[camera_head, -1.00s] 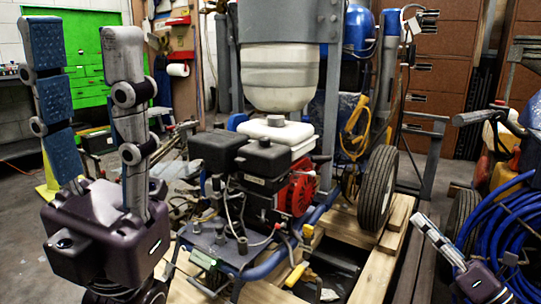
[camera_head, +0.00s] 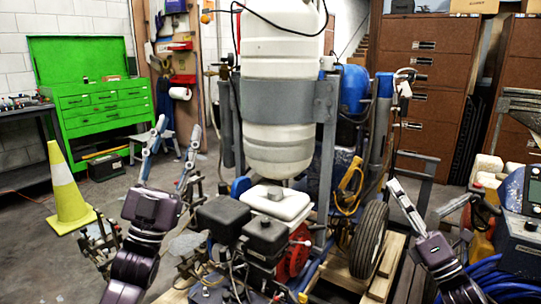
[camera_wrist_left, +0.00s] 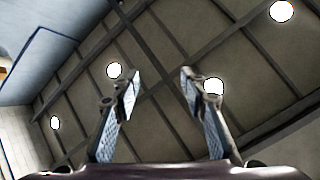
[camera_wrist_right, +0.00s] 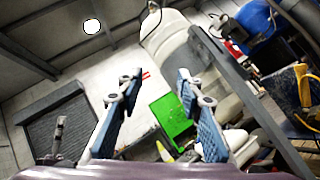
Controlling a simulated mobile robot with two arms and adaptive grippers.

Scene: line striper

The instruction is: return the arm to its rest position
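My left gripper (camera_head: 177,130) is raised at the left of the head view, fingers up and spread. The left wrist view shows its two fingers (camera_wrist_left: 160,78) apart with nothing between them, only ceiling behind. My right gripper (camera_head: 408,205) is at the lower right of the head view, pointing up, partly seen edge-on. The right wrist view shows its fingers (camera_wrist_right: 160,78) apart and empty. Both grippers look clear of the line striper (camera_head: 267,222), which stands between them with its white tank (camera_head: 280,110) upright.
A yellow cone (camera_head: 68,185) and a green tool cabinet (camera_head: 100,105) stand at the left. The striper's wheel (camera_head: 369,238) is near my right arm. Blue hose (camera_head: 490,275) and other equipment crowd the right edge. Bare floor shows between cone and left arm.

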